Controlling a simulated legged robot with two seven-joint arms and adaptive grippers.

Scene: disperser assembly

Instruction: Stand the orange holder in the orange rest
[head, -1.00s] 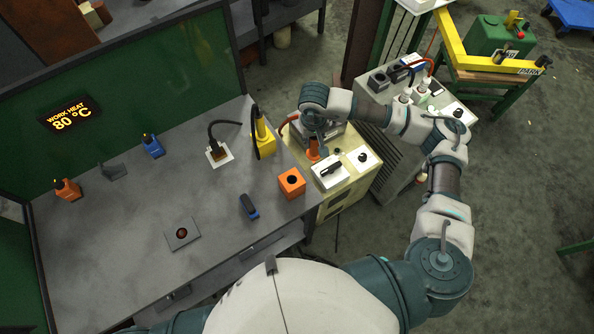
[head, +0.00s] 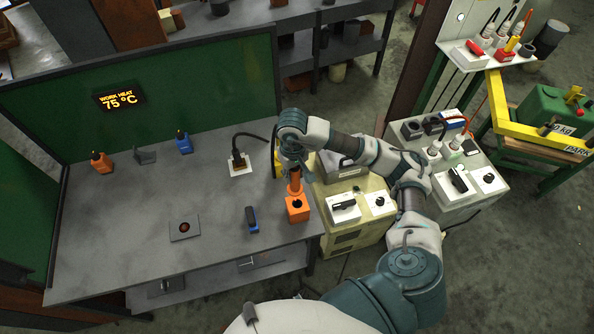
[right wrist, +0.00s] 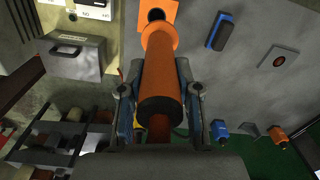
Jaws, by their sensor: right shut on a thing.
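The orange holder (head: 295,183) is in my right gripper (head: 293,170), just behind and above the orange rest (head: 298,213). In the right wrist view the holder (right wrist: 160,63), with its flange and dark end, lies between the two fingers of the right gripper (right wrist: 160,88), which is shut on it. The rest (right wrist: 171,7) shows beyond the flange there, its dark hole uncovered. The holder is not in the hole. Whether its lower end touches the rest I cannot tell. My left gripper is not in view.
A blue block (head: 252,220) lies left of the rest. A white plate with a black plug (head: 238,162) is behind it. A beige cabinet (head: 350,232) with switch boxes stands close on the right. The bench (head: 120,240) is mostly clear at left.

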